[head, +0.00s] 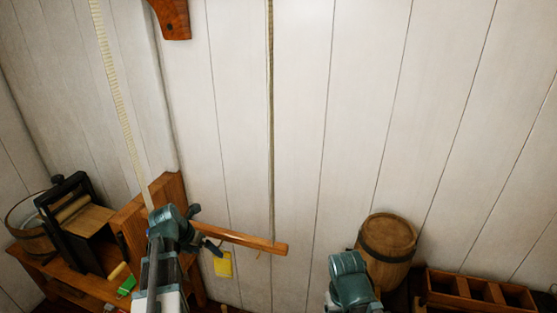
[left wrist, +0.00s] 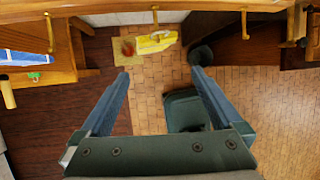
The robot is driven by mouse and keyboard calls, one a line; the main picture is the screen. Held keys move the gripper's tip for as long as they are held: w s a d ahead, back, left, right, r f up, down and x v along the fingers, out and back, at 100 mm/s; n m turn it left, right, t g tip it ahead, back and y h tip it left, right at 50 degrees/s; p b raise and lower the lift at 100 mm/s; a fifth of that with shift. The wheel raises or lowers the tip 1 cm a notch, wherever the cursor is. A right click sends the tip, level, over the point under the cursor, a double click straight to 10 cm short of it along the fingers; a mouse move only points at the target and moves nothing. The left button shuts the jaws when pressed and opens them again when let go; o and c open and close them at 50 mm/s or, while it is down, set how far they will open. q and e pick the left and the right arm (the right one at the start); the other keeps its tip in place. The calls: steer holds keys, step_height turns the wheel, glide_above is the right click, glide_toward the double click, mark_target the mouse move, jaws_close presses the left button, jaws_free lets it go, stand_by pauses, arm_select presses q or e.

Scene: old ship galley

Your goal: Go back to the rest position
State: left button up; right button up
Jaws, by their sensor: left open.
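My left gripper (head: 207,241) shows at the lower left of the head view, in front of the wooden rail near the white plank wall. In the left wrist view my left gripper (left wrist: 160,77) has its two fingers wide apart with nothing held between them. Brick-patterned floor lies below the fingers. In the head view a teal part of my right arm shows at the bottom, right of centre. My right gripper is out of view.
A wooden rail (head: 250,238) sticks out from a wooden bench (head: 60,267) with a black-framed wringer (head: 75,215). A yellow piece (head: 223,265) hangs below the rail. A barrel (head: 387,250) and a compartmented box (head: 482,292) stand right.

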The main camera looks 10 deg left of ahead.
arm_select(q)
steer(key=shift+f, duration=0.1)
steer(key=b+x, duration=0.8)
steer(key=x, duration=0.1)
steer(key=shift+w+f+b, duration=0.1)
steer(key=shift+f+b, duration=0.1)
steer(key=shift+b, duration=0.15)
